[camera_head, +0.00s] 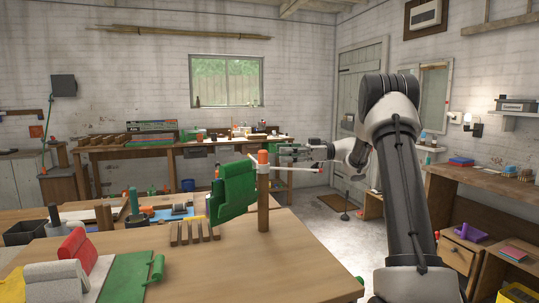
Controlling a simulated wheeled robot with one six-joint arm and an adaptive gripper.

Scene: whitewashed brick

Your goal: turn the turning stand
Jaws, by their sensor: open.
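The turning stand is likely the brown upright post (263,212) with an orange top (262,157), standing on the wooden table (290,262) right of centre. Thin pale rods (292,167) stick out near its top, one of them to the right. A large green piece (234,191) is beside the post on its left; how it is attached I cannot tell. My gripper (285,155) is to the right of the orange top, at about its height, pointing left. It is open and small in view. I cannot tell whether it touches the rod.
A low wooden rack (194,233) lies left of the post. Red, white and green rolled pieces (75,250) lie at the table's front left. Another cluttered bench (135,152) runs along the back wall. A shelf bench (490,182) is at right. The table right of the post is clear.

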